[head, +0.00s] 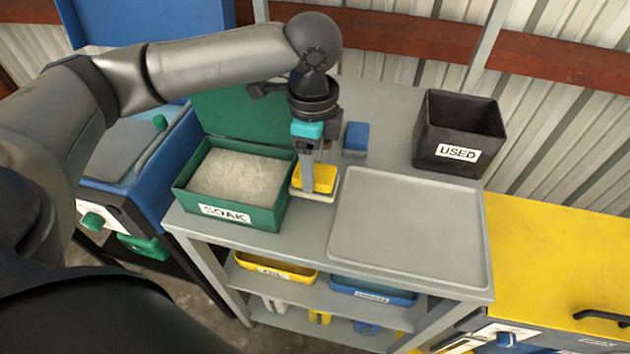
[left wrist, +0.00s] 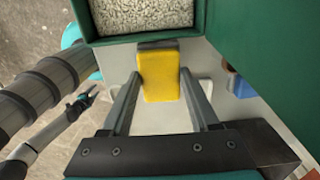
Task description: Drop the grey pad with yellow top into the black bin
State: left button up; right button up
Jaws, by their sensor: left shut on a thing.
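The grey pad with yellow top (head: 315,178) is between the fingers of my left gripper (head: 309,182), beside the right wall of the green SOAK box. In the left wrist view, the pad (left wrist: 159,78) shows its yellow face, with a grey edge at the box side. My left gripper (left wrist: 160,88) is shut on it, one finger at each side. A pale flat piece shows beneath the pad; I cannot tell whether they touch. The black bin (head: 440,153), labelled USED, stands open at the bench's back right. What seems to be my right gripper (left wrist: 84,100) is small at the left of the wrist view.
The green SOAK box (head: 275,219) holds pale grainy material, with its lid raised behind. A blue block (head: 356,138) lies behind the pad. A bare grey tray (head: 410,225) fills the bench's front right. Yellow (head: 275,268) and blue (head: 372,291) bins sit below.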

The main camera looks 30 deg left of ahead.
pick_arm(q)
notch_tip(320, 180, down, 4)
jog(key=shift+f+b, duration=0.2)
jog(key=shift+b, duration=0.5)
jog(key=o, duration=1.3)
pick_arm(e)
jog(key=shift+w+d+f, duration=0.3)
jog(key=shift+w+d, duration=0.05)
jog(key=shift+w, duration=0.2)
jog(key=shift+w+d+f, duration=0.3)
jog(key=shift+w+d, duration=0.05)
jog(key=shift+w, duration=0.15)
